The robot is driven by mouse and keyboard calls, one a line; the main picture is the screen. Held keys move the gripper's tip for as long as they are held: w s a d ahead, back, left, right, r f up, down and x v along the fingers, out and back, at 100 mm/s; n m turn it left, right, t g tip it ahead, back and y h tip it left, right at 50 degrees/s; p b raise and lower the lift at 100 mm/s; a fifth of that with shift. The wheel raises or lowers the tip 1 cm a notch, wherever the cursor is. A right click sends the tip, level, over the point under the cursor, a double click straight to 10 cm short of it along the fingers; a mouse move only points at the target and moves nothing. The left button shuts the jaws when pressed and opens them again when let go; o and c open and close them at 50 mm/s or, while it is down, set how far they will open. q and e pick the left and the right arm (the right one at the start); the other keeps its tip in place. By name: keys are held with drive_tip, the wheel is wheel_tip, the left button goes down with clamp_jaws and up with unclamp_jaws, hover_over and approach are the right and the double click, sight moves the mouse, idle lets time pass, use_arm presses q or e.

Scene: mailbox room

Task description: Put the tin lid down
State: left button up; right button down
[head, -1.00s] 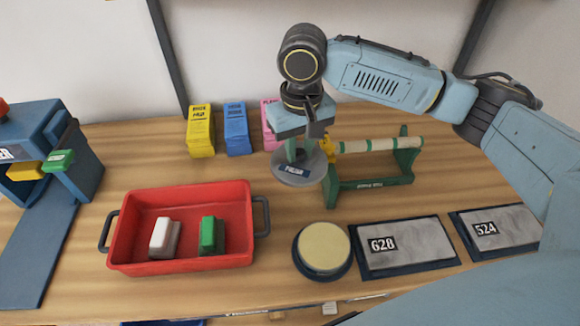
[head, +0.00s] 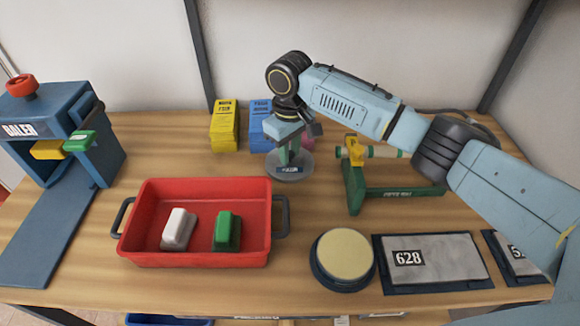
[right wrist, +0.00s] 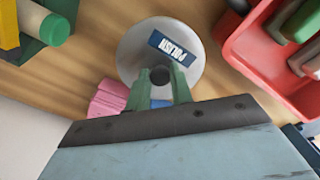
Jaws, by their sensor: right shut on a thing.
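The tin lid (head: 290,168) is a grey disc with a dark label reading POLISH and a dark knob on top. My right gripper (head: 289,153) is shut on the knob. The lid looks level, near the back of the table between the blue box and the green roll stand; whether it touches the wood I cannot tell. In the right wrist view the lid (right wrist: 135,50) shows below my right fingertips (right wrist: 160,80). A round tin with a pale yellow top (head: 345,254) stands at the front. My left gripper is not in view.
A pink pack (right wrist: 108,98) is close beside the lid. Yellow (head: 224,128) and blue (head: 261,125) boxes stand left of it, the green roll stand (head: 400,193) right. A red tray (head: 150,250) holds white and green blocks.

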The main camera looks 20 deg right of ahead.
sight(290, 165)
wheel_tip(290, 165, down, 5)
drive_tip(key=shift+r+b, duration=0.1)
drive_tip(key=shift+b, duration=0.2)
drive_tip(key=c, duration=1.2)
unclamp_jaws()
drive_tip(key=shift+c, duration=0.2)
drive_tip(key=shift+r, duration=0.2)
wheel_tip(290, 165, up, 11)
drive_tip(key=shift+f+p, duration=0.2)
drive_tip(key=shift+p, duration=0.6)
drive_tip(key=shift+r, duration=0.55)
